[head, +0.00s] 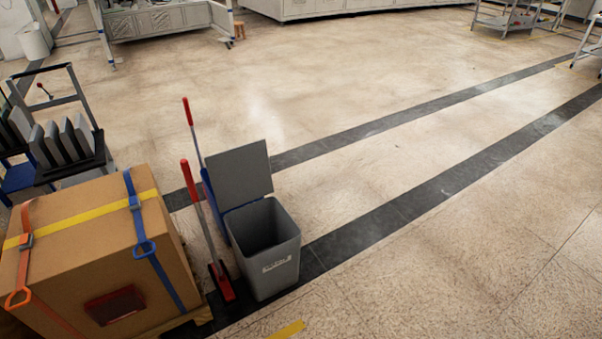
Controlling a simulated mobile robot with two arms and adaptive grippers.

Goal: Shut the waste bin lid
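A grey waste bin (275,275) stands upright on the floor at the lower middle of the head view, with pale lettering on its front. Its flat grey lid (238,175) is open and stands up at the bin's back left edge. The bin's mouth is uncovered, and its inside looks dark and empty. Neither of my grippers shows in this view.
A strapped cardboard box (90,255) on a pallet stands left of the bin. A broom (205,220) with a red handle and another red-tipped handle (190,120) stand close by the bin's left side. A cart (60,140) is further left. Floor right of the bin is clear.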

